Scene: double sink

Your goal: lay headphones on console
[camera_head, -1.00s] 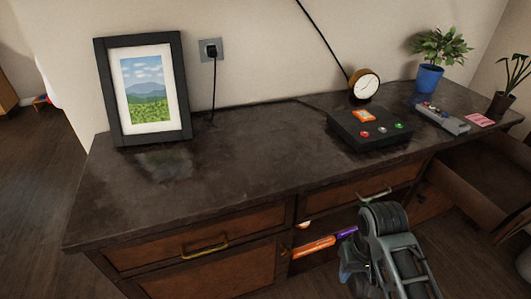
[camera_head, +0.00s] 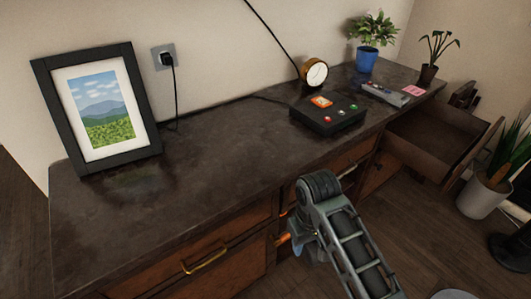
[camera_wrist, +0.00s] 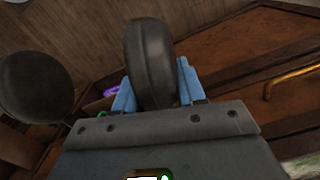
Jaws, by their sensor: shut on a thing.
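The console (camera_head: 225,165) is a long brown cabinet with a dark, worn top. My gripper (camera_head: 303,234) is in front of its drawers, below the top edge, partly hidden by my arm. In the wrist view my gripper (camera_wrist: 155,90) has its blue fingers shut on a dark rounded part, which looks like an ear cup of the headphones (camera_wrist: 148,50). A second dark round disc at the left looks like the other cup. The headband cannot be made out, and the headphones are not clearly visible in the head view.
A picture frame (camera_head: 100,110) stands at the left of the top. A black button box (camera_head: 328,115), a gold clock (camera_head: 314,73), a grey device (camera_head: 386,94) and a blue-potted plant (camera_head: 367,55) stand rightward. The middle is clear. An open drawer (camera_head: 430,145) juts out at right.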

